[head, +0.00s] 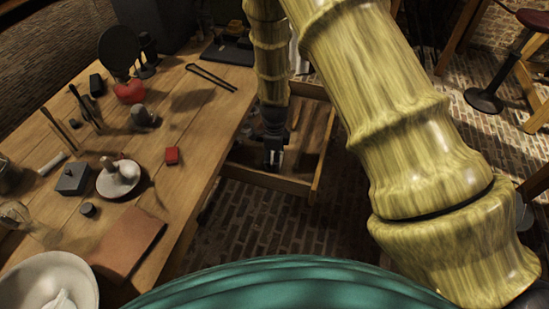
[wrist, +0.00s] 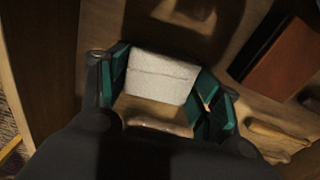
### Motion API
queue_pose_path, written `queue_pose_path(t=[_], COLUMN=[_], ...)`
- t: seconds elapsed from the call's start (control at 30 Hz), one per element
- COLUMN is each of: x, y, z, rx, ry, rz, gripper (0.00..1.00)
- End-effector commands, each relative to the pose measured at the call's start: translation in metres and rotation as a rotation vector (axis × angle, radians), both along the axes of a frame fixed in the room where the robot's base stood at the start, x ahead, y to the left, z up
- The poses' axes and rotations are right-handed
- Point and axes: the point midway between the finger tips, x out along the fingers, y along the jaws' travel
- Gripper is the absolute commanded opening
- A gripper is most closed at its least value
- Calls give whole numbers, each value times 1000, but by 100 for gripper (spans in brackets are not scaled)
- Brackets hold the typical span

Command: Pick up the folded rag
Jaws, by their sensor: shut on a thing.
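The folded rag (wrist: 160,77) is a pale, off-white, flat piece with a crease across it. In the wrist view it lies between the two teal fingers of my gripper (wrist: 163,88), which is shut on it. In the head view my gripper (head: 273,157) points down into the open wooden drawer (head: 316,172) beside the table. The rag cannot be made out clearly in the head view. I cannot tell whether it touches the drawer floor.
A dark reddish-brown book-like object (wrist: 287,55) and a light wooden piece (wrist: 275,138) lie right of my gripper in the wrist view. Drawer walls stand close around. The wooden table (head: 190,125) at left holds a red heart-shaped object (head: 130,92), a leather piece (head: 128,243) and several jars and tools.

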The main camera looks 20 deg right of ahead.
Motion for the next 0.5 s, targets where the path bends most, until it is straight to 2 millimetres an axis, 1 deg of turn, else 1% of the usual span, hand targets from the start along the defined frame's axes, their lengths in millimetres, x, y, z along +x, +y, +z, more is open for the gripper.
queue_pose_path(t=[0.17, 0.5], x=[1, 1], y=[0, 0], z=[14, 65], rx=[0, -1], ry=[-2, -4], rz=[0, 0], gripper=[44, 44])
